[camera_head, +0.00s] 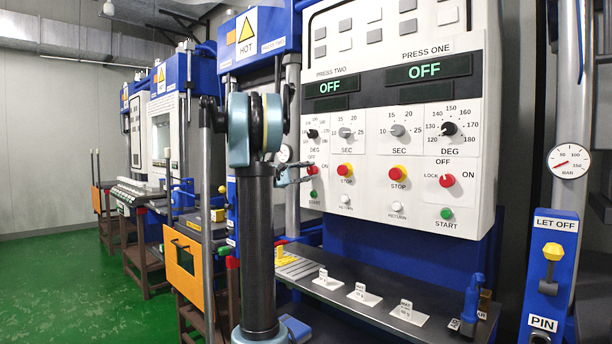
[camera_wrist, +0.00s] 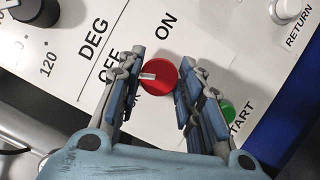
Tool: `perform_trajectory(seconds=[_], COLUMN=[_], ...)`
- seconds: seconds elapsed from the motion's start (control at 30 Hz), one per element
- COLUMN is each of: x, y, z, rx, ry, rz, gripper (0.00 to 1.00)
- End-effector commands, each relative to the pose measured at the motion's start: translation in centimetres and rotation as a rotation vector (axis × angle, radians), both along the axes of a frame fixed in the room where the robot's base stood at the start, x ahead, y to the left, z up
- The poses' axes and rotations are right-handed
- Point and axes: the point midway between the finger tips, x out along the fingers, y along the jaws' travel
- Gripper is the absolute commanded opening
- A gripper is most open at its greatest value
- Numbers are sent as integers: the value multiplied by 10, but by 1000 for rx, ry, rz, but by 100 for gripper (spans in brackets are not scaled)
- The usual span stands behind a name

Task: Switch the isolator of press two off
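The red isolator knob of press two (camera_head: 312,170) is at the left of the white panel, partly hidden behind my gripper (camera_head: 298,174). In the wrist view the knob (camera_wrist: 160,80) lies between my two fingertips (camera_wrist: 158,72). Its white pointer points left in the picture, roughly toward the OFF lettering (camera_wrist: 108,65). The ON lettering (camera_wrist: 168,26) is above right, and the LOCK lettering is mostly hidden by a finger. The fingers are apart, one on each side of the knob; I cannot tell whether they touch it. The press two display (camera_head: 330,88) reads OFF.
A green start button (camera_wrist: 227,110) sits close behind my right finger. The press one isolator (camera_head: 447,181) and stop buttons (camera_head: 396,173) are to the right. A grey shelf (camera_head: 440,290) with small white signs juts out below the panel.

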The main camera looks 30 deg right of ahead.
Motion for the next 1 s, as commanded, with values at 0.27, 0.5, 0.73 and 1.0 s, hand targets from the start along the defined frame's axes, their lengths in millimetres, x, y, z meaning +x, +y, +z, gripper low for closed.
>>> perform_trajectory(seconds=[0.27, 0.5, 0.73, 1.0], x=[0, 0, 3, 5], y=[0, 6, 40, 89], z=[0, 0, -5, -11], rx=[0, -1, 0, 0], ry=[0, 0, 0, 0], rz=[-1, 0, 2, 2], gripper=[52, 52, 52, 52])
